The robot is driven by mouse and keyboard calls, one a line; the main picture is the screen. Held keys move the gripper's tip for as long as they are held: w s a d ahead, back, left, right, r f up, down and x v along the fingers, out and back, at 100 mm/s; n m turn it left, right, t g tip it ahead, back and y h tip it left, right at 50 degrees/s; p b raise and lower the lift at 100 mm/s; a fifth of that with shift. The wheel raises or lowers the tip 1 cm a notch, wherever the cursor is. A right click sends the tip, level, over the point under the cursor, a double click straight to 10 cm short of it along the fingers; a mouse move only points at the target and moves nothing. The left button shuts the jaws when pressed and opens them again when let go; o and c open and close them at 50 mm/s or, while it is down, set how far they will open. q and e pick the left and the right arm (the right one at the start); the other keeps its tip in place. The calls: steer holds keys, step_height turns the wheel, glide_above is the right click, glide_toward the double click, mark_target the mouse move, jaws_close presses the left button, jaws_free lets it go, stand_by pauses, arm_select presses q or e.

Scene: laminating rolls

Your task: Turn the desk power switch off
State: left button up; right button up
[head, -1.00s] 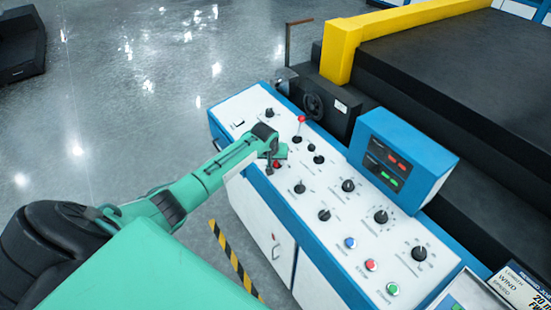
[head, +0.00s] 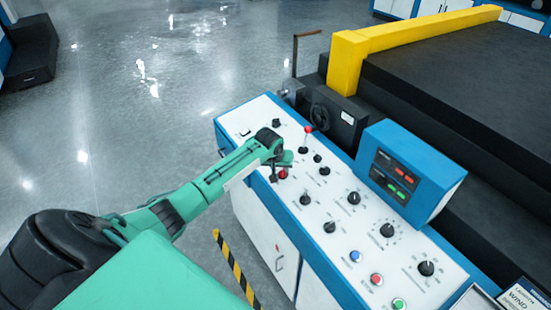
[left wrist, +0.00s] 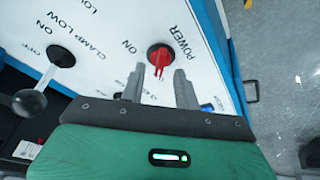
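The power switch is a red rotary knob on a dark round base on the white desk panel. It shows in the left wrist view (left wrist: 160,57) beside the printed words POWER and ON, and in the head view (head: 283,174) close to the gripper. Its handle lies roughly up and down in the left wrist view; I cannot tell which position it is set to. My left gripper (left wrist: 159,72) is open, with one fingertip on each side of the knob's lower part. I cannot tell whether the fingers touch it. My right gripper is not in view.
Black dials, a red-topped lever (head: 308,129) and coloured buttons cover the desk. A blue display box (head: 412,170) rises behind. Open floor lies left.

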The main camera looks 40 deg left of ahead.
arm_select(q)
steer(key=b+v, duration=0.3)
steer(key=v, duration=0.8)
steer(key=shift+s+r, duration=0.1)
